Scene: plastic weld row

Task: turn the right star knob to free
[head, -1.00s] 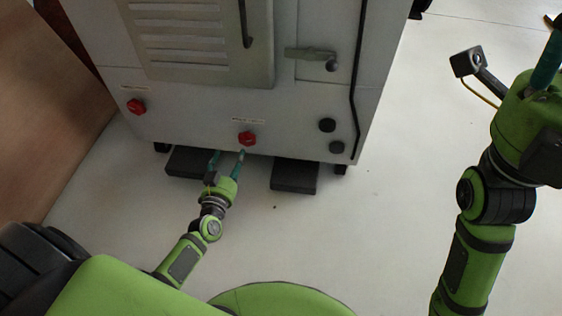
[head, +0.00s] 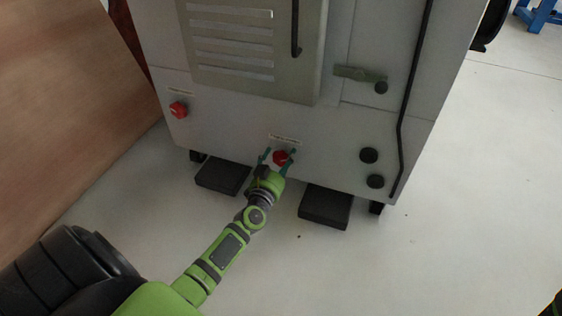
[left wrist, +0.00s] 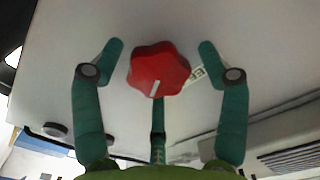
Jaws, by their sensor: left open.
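The right star knob (head: 281,158) is red and sits low on the front of the grey machine (head: 240,125), under a small label. In the left wrist view the knob (left wrist: 158,70) shows a white mark near its lower edge in the picture. My left gripper (head: 277,157) is open, with one finger on each side of the knob. In the left wrist view the left gripper's fingertips (left wrist: 160,50) stand apart from the knob, with gaps on both sides. A second red star knob (head: 178,110) sits to the left on the same front. My right gripper is out of view.
Two black round knobs (head: 369,156) sit to the right on the machine's front. Dark foot pedals (head: 326,206) lie on the floor below. A wooden panel (head: 70,110) stands at the left.

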